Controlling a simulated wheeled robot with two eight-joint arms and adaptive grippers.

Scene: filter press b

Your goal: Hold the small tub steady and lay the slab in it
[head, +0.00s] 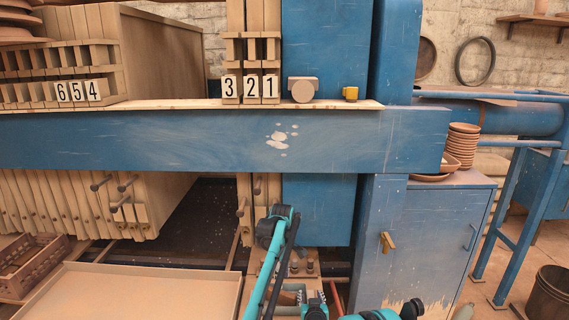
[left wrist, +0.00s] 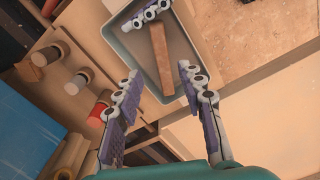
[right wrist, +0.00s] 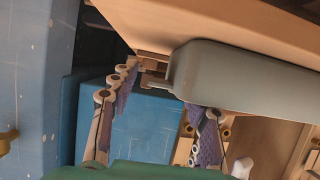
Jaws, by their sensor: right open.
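The small grey tub (left wrist: 123,50) shows in the left wrist view, and its outer side fills the upper right of the right wrist view (right wrist: 240,85). The brown slab (left wrist: 162,60) lies lengthwise inside the tub, apart from my fingers as far as I can see. My left gripper (left wrist: 158,73) is open and empty, its fingertips either side of the tub's near end. My right gripper (right wrist: 162,90) is open beside the tub. Purple finger pads overlap the tub's far end in the left wrist view.
A blue press beam (head: 200,140) spans the head view, with numbered plates (head: 250,87) above it. A wide tan tray (head: 130,292) lies at lower left. A blue cabinet (head: 440,230) stands at right. Pegs (left wrist: 75,80) stick out left of the tub in the left wrist view.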

